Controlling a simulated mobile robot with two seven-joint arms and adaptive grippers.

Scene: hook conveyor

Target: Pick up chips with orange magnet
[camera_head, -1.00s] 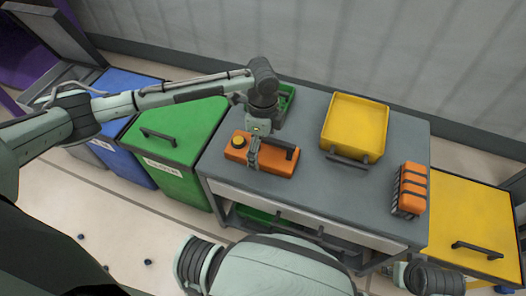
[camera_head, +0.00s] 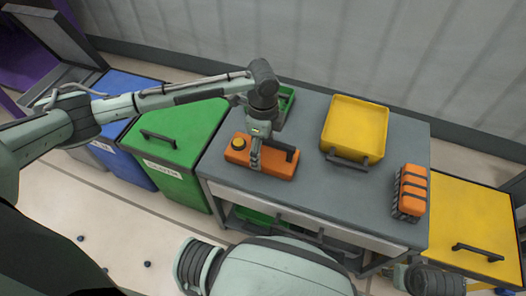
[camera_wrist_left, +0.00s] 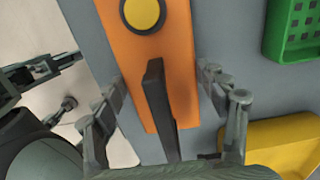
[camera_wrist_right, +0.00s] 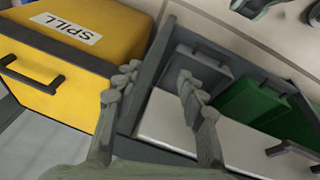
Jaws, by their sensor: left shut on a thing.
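The orange magnet (camera_head: 270,166) is a flat block with a yellow round knob and a black handle, lying on the grey workbench (camera_head: 310,180). In the left wrist view the magnet (camera_wrist_left: 170,45) lies below the fingers, with its black handle (camera_wrist_left: 156,100) between them. My left gripper (camera_head: 255,158) reaches down over it and is shut on it. My right gripper (camera_wrist_right: 155,80) is open and empty, fingers apart, over the bench's front side. I see no clear chips on the bench top; small dark pieces (camera_head: 147,264) lie on the floor, too small to identify.
A yellow tray (camera_head: 355,127) and an orange ribbed case (camera_head: 411,192) with dark bands stand on the bench. A green basket (camera_head: 286,104) is partly hidden behind my left arm. Green (camera_head: 180,150) and blue (camera_head: 125,90) bins stand left; a yellow spill bin (camera_head: 472,222) stands right.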

